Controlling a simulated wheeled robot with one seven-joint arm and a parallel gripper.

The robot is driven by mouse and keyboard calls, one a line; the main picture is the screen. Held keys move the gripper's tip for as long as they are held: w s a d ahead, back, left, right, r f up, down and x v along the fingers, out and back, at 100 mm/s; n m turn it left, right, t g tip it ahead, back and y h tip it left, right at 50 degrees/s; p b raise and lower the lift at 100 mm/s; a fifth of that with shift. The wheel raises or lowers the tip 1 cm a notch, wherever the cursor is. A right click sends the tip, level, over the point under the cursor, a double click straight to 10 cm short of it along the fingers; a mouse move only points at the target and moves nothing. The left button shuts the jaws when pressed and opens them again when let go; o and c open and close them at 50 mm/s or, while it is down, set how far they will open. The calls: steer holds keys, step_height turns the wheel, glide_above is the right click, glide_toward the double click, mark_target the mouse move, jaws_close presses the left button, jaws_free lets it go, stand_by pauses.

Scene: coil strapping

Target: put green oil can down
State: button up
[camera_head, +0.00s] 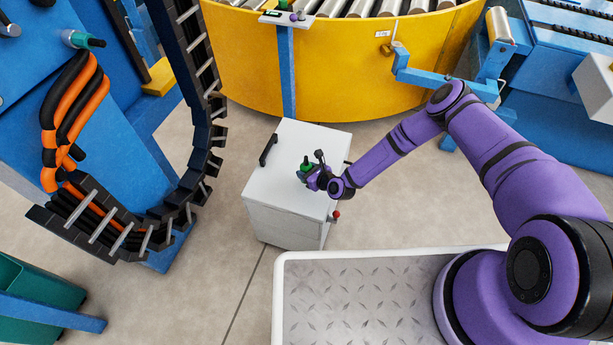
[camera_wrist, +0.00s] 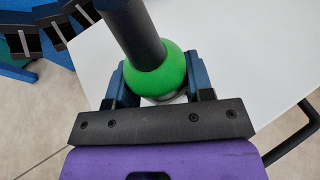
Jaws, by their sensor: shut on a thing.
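The green oil can (camera_head: 305,164) is in my gripper (camera_head: 312,176) over the white cabinet top (camera_head: 299,144) in the head view. In the wrist view the can (camera_wrist: 157,75) shows a rounded green body with a dark cylindrical part rising from it. The blue fingers of my gripper (camera_wrist: 160,82) stand on either side of the green body, shut on it. The white top (camera_wrist: 230,40) lies right behind the can. I cannot tell whether the can's base touches the top.
A black handle (camera_head: 268,150) lies along the cabinet top's left side. A small red knob (camera_head: 336,215) is at its front right. A yellow curved conveyor (camera_head: 340,65) stands behind. A hanging cable chain (camera_head: 195,110) is to the left. Much of the white top is clear.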

steer(key=shift+f, duration=1.55)
steer(key=shift+f, duration=0.1)
steer(key=o, duration=1.1)
steer(key=shift+s+d+r, duration=0.2)
steer(key=v, duration=1.1)
steer(key=shift+s+d+r, duration=0.15)
